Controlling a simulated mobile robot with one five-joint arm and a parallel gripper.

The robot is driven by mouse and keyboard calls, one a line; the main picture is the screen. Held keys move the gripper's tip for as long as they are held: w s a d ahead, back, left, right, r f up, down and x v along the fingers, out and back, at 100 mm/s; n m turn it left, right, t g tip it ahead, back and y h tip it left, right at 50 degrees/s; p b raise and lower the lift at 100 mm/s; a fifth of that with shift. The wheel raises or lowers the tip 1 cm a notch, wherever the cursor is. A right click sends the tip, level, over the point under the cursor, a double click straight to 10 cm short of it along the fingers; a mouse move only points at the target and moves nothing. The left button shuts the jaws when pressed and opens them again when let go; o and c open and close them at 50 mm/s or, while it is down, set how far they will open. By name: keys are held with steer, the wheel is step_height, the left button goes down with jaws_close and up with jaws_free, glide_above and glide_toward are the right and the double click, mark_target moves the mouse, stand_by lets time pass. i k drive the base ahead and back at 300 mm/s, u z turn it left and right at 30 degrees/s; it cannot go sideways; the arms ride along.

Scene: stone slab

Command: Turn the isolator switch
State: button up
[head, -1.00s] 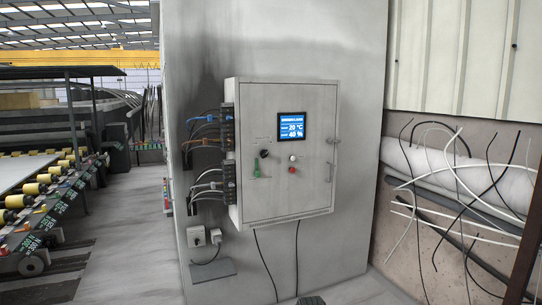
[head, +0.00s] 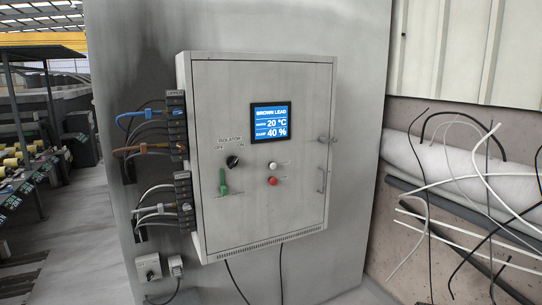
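The isolator switch is a black rotary knob (head: 233,161) on the front of a grey control cabinet (head: 215,90), in the head view. The label "ISOLATOR" stands above it, with "OFF" at its left and "ON" at its right. The knob has a light pointer mark that seems to lean to the upper right, toward "ON", but it is small. My gripper is not in view.
A lit blue screen (head: 271,122) reads "BROWN LEAD", 20 °C and 40 %. A white button (head: 272,163) and a red button (head: 272,181) sit right of the knob. Cables plug into terminal blocks (head: 184,190) on the cabinet's left side. Loose cables hang at right. Floor at left looks clear.

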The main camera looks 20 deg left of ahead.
mark_target(232, 161)
steer(key=i, duration=1.05)
steer(key=u, duration=0.7)
steer(key=i, duration=0.95)
steer(key=u, duration=0.65)
steer(key=k, duration=0.85)
steer(key=u, duration=0.2)
steer(key=i, duration=0.8)
steer(key=z, duration=0.05)
